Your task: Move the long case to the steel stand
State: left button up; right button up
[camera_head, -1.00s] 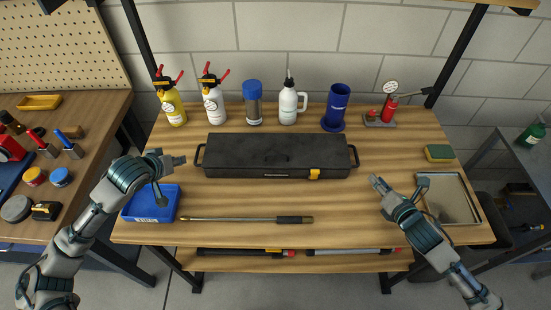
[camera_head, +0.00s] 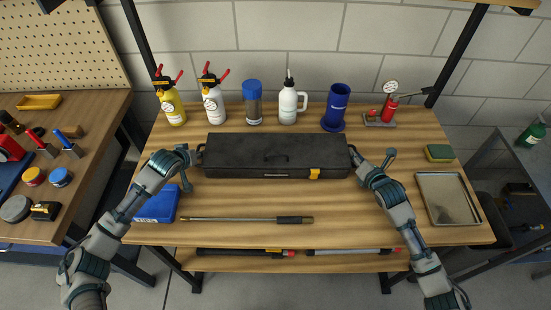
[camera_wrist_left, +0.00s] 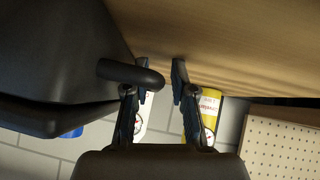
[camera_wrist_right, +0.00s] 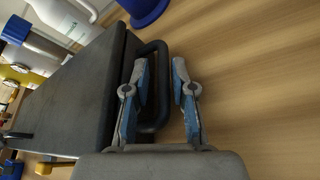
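The long case (camera_head: 275,155) is black, closed and lies flat on the wooden workbench, with a side handle at each end. My left gripper (camera_head: 193,155) is open at the left handle; in the left wrist view the handle (camera_wrist_left: 130,72) reaches across one finger into the gap. My right gripper (camera_head: 360,162) is open at the right end; in the right wrist view the right handle (camera_wrist_right: 160,88) has its outer bar between the spread fingers. No stand is clearly identifiable as the steel stand; a grey table (camera_head: 507,165) is partly visible at the right edge.
Bottles and a blue cylinder (camera_head: 336,105) stand in a row behind the case, with a gauge device (camera_head: 380,118) to their right. A long rod (camera_head: 250,219) lies in front. A blue bin (camera_head: 157,204) is under my left arm. A metal tray (camera_head: 447,198) and sponge (camera_head: 439,153) lie right.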

pick_arm(q)
jog(key=shift+d+r, duration=0.1)
jog(key=shift+d, duration=0.1)
pick_arm(e)
jog(key=shift+d, duration=0.2)
pick_arm(q)
jog(key=shift+d, duration=0.15)
grip_shut()
pick_arm(e)
jog(key=shift+d, duration=0.1)
grip_shut()
jog(key=shift+f, duration=0.1)
pick_arm(q)
jog(key=shift+r, duration=0.15)
